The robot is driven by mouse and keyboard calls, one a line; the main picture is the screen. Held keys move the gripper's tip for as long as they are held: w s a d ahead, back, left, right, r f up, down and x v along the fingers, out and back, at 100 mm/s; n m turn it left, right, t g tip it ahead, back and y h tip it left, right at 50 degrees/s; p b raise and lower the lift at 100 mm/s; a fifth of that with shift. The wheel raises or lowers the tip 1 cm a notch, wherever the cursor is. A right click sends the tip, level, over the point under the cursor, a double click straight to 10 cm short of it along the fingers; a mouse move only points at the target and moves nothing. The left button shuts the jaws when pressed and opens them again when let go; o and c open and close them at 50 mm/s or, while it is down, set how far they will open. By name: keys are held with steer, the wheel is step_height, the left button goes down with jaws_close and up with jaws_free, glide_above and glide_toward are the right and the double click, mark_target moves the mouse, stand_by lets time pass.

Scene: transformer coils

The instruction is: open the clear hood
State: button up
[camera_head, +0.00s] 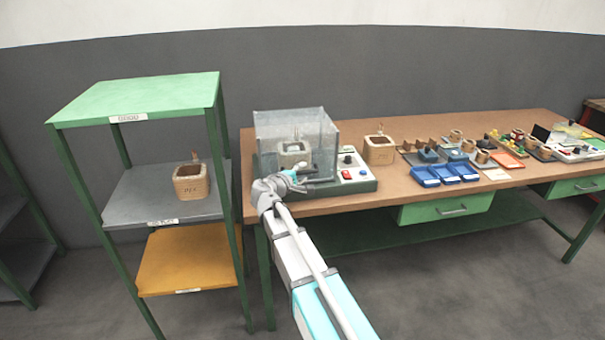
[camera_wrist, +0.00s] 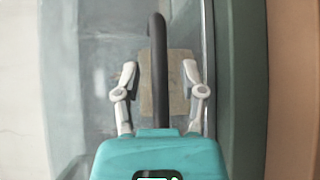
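The clear hood (camera_head: 325,140) is a box of see-through panels standing on a tester base (camera_head: 358,187) at the table's left end. It appears down over a tan coil (camera_head: 293,152). The coil also shows, blurred, in the wrist view (camera_wrist: 176,85) behind the hood. My gripper (camera_head: 302,183) is at the hood's front. In the wrist view my gripper (camera_wrist: 159,72) has its two fingers apart, with a dark bar-shaped handle (camera_wrist: 158,60) running between them. Gaps show between the bar and both fingers; whether my gripper touches the hood cannot be told.
A shelf rack (camera_head: 150,100) stands left of the table, with a coil (camera_head: 191,181) on its grey middle shelf. Another coil (camera_head: 379,149) stands right of the tester. Blue trays (camera_head: 425,177) and several small parts lie further right.

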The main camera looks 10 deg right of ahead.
jaws_close()
steer(key=shift+d, duration=0.15)
steer(key=shift+r, duration=0.15)
